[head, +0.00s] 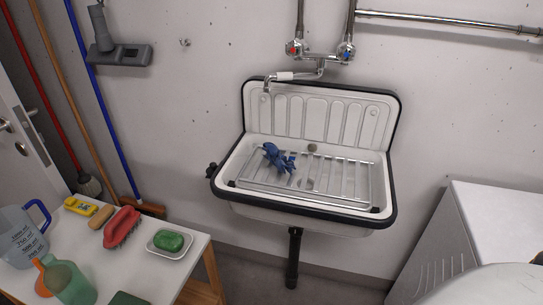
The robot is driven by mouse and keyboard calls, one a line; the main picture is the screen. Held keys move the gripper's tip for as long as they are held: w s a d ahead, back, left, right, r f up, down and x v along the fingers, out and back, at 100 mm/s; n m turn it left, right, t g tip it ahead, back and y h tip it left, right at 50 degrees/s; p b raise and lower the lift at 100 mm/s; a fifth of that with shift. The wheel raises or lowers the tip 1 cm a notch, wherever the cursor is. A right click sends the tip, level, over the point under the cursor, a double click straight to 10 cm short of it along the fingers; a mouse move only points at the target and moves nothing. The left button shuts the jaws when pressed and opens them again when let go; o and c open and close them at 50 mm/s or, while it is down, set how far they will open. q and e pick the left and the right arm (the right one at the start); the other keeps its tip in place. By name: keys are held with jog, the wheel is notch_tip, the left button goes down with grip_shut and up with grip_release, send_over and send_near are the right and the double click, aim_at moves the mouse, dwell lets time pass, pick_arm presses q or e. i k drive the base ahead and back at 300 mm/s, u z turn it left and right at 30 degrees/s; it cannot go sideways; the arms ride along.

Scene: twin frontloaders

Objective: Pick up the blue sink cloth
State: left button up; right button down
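The blue sink cloth (279,158) lies crumpled on the metal rack (335,177) in the white sink (259,203), left of the rack's middle. Nothing touches it from above. Neither of my grippers is in the head view.
The tap (293,76) hangs over the sink's back left. At lower left, a white table (139,258) holds a jug (19,236), a red brush (121,228), a green soap (169,241) and bottles. A white appliance (487,232) stands at right. Poles lean on the left wall.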

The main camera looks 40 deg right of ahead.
aim_at(274, 156)
jog(key=z, duration=3.35)
jog(key=k, duration=0.75)
jog(key=u, duration=1.15)
jog(key=i, duration=0.5)
jog(key=u, duration=0.05)
